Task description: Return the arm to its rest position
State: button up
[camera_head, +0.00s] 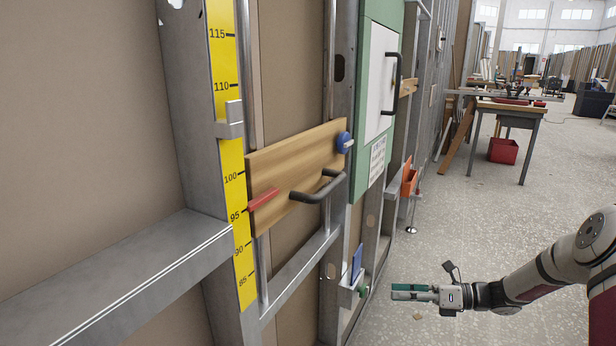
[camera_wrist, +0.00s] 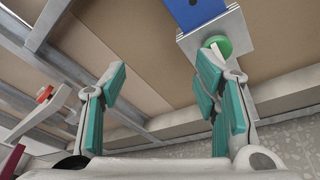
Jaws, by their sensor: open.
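My gripper (camera_head: 400,292) has green finger pads and is at the lower right in the head view, at the end of my arm, which reaches in from the right edge. It points left toward the wall frame and is clear of it. In the wrist view my gripper (camera_wrist: 160,105) has its two fingers spread wide, with nothing held between them. The right finger overlaps a green round knob (camera_wrist: 218,46) in that view; I cannot tell the gap in depth. The knob also shows in the head view (camera_head: 363,291), left of my fingertips.
A wooden board (camera_head: 295,175) with a black handle (camera_head: 318,188) is on the metal frame, beside a yellow height scale (camera_head: 231,140). A blue panel (camera_head: 356,262) stands above the green knob. A workbench (camera_head: 508,112) and red bin (camera_head: 503,150) are farther back. Floor around my arm is open.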

jog(key=s+a+r+n+g+h, duration=0.45)
jog(key=s+r+n, duration=0.35)
jog(key=s+r, duration=0.25)
jog(key=s+a+r+n+g+h, duration=0.35)
jog(key=s+a+r+n, duration=0.25)
jog(key=s+r+n, duration=0.35)
jog(key=s+d+r+n+t+h, duration=0.2)
jog(key=s+n+h, duration=0.3)
jog(key=s, duration=0.8)
jog(key=s+d+r+n+t+h, duration=0.15)
jog(key=s+n, duration=0.45)
jog(key=s, duration=0.6)
notch_tip(320, 180, up, 33)
jog(key=d+t+p, duration=0.1)
jog(key=t+p, duration=0.3)
jog(key=p, duration=2.6)
jog(key=shift+r+h+p, duration=0.15)
jog(key=shift+h+p, duration=0.25)
jog(key=shift+h, duration=0.05)
jog(key=shift+d, duration=0.1)
